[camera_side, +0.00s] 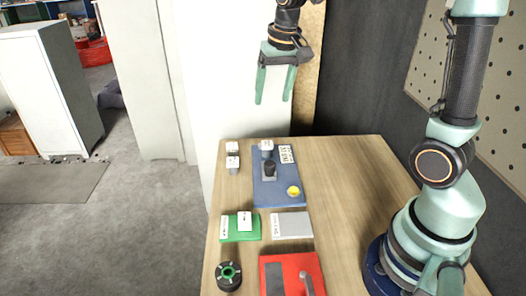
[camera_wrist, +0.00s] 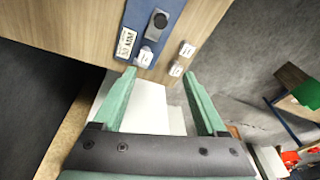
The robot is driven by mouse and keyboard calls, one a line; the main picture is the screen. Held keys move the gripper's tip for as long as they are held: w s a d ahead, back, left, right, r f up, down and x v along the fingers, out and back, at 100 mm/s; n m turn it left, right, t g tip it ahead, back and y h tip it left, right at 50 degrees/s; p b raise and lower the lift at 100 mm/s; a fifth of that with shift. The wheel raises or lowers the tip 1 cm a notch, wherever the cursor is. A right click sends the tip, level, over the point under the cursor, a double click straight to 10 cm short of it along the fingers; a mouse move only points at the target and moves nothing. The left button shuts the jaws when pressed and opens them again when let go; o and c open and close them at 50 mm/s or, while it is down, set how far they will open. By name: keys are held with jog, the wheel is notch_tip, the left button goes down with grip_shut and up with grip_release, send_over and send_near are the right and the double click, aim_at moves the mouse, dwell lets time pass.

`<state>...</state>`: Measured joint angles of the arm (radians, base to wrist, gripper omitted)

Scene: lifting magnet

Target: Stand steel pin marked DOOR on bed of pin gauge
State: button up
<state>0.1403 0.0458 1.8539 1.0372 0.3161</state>
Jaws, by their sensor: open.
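My gripper (camera_side: 273,101) is open and empty, high above the far end of the table; its two green fingers also show in the wrist view (camera_wrist: 159,76). Two small pins with white-marked tops, a rear one (camera_side: 232,148) and a nearer one (camera_side: 232,163), stand at the table's far left. A third white-marked piece (camera_side: 267,147) stands at the far end of a blue plate (camera_side: 265,194). The wrist view shows these marked tops (camera_wrist: 176,69) beyond my fingertips. Their lettering is too small to read, so I cannot tell which is DOOR. I cannot tell which fixture is the pin gauge.
The blue plate carries a dark cylinder (camera_side: 269,169), a yellow button (camera_side: 293,191) and a label (camera_side: 286,154). Nearer are a green block (camera_side: 240,235) with white cards, a grey plate (camera_side: 292,225), a red box (camera_side: 291,262) with a lever and a dark round knob (camera_side: 229,275).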

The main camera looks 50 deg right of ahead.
jog(key=s+a+r+n+t, duration=0.1)
jog(key=s+a+n+t, duration=0.2)
jog(key=s, duration=0.9)
jog(key=a+n, duration=0.2)
jog(key=shift+s+a+r, duration=0.15)
jog(key=shift+s+a, duration=0.05)
jog(key=shift+a, duration=0.2)
